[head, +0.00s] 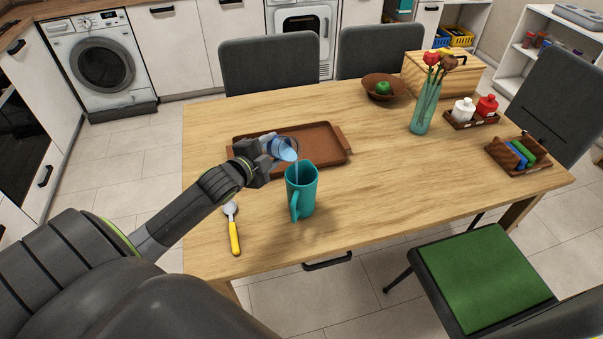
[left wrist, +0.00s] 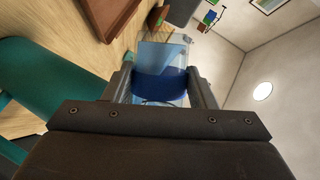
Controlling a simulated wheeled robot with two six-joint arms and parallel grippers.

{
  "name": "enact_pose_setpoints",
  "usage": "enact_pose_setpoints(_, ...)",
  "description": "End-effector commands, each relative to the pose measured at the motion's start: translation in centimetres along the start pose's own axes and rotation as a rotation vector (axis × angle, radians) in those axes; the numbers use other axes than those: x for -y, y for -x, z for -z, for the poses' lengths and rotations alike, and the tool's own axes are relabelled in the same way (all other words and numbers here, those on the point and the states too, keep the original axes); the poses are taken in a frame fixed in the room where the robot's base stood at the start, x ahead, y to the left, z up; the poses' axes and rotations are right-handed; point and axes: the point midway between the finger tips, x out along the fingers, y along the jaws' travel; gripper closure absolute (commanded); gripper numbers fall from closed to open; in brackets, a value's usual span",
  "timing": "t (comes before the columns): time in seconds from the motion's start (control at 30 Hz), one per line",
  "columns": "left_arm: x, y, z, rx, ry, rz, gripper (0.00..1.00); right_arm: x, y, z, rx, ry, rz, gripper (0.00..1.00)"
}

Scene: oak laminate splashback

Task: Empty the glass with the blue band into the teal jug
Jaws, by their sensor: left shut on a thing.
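The glass with the blue band (head: 285,149) is tilted over toward the teal jug, with light blue liquid in it. A thin stream appears to run from its rim down into the jug. My left gripper (head: 268,153) is shut on the glass. In the left wrist view the blue band (left wrist: 160,86) of the glass sits between the fingers. The teal jug (head: 303,192) stands upright on the table just below and right of the glass, its handle toward me. It also shows at the left of the left wrist view (left wrist: 45,75). The jug's inside is hidden. My right gripper is not in view.
A brown tray (head: 338,157) lies behind the jug. A spoon with a yellow handle (head: 235,238) lies to the left. A vase with flowers (head: 421,112), a bowl with a green fruit (head: 370,88), a wooden box and small caddies stand farther right. The table's front right is clear.

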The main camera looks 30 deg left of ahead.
Motion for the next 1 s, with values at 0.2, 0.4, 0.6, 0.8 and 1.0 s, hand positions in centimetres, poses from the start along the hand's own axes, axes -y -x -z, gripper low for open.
enact_pose_setpoints(0.2,0.16,0.04,0.17,0.001,-0.023,0.009,0.79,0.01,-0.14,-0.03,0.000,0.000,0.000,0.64)
enact_pose_setpoints(0.4,0.28,0.08,0.24,0.004,-0.044,0.015,0.79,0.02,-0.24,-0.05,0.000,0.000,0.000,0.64)
enact_pose_setpoints(0.6,0.37,0.11,0.31,0.007,-0.065,0.022,0.79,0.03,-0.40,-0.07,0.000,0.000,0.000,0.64)
enact_pose_setpoints(0.8,0.49,0.15,0.39,0.009,-0.087,0.028,0.79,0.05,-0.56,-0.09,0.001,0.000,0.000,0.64)
enact_pose_setpoints(1.0,0.60,0.19,0.48,0.012,-0.107,0.035,0.79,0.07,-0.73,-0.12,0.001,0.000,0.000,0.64)
